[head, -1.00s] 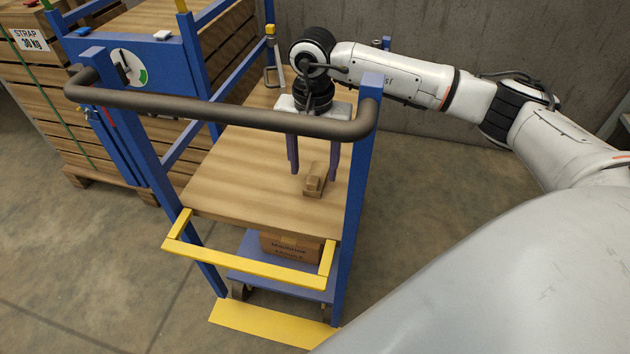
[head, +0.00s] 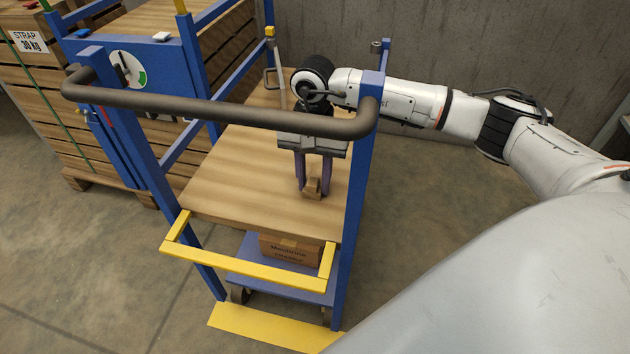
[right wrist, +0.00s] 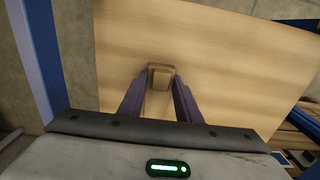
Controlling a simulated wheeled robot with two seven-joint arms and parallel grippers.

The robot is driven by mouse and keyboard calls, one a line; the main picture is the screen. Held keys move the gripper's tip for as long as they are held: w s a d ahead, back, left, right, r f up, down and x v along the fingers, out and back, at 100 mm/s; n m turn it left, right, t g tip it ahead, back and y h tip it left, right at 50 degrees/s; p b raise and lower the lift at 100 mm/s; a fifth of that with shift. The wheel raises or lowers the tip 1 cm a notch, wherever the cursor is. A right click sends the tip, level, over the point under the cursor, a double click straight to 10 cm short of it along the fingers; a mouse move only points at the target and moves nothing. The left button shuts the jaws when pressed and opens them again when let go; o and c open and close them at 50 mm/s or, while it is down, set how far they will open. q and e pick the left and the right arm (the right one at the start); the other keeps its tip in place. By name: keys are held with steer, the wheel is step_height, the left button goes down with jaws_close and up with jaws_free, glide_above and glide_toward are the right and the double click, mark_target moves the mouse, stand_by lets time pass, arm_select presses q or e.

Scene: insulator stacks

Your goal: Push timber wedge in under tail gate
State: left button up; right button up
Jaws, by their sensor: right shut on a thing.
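The timber wedge (head: 312,187) is a small brown block on the wooden top deck of the blue trolley. It also shows in the right wrist view (right wrist: 161,76), between the purple fingertips. My right gripper (head: 313,183) points down behind the trolley's handle bar and is shut on the wedge. Its fingers also show in the right wrist view (right wrist: 160,95). The tail gate appears to be the low yellow frame (head: 240,265) at the near end of the deck; the wedge is on the deck behind it, apart from it. My left gripper is not in view.
The dark handle bar (head: 220,115) crosses above the deck (head: 240,170), between blue posts. A cardboard box (head: 290,248) sits on the lower shelf. Strapped timber crates (head: 40,100) stand at the left. A grey wall (head: 460,60) is behind.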

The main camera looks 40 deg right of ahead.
mark_target(314, 178)
step_height(314, 178, up, 10)
steer(key=shift+p, duration=0.75)
steer(key=shift+w+r, duration=0.1)
steer(key=shift+w, duration=0.05)
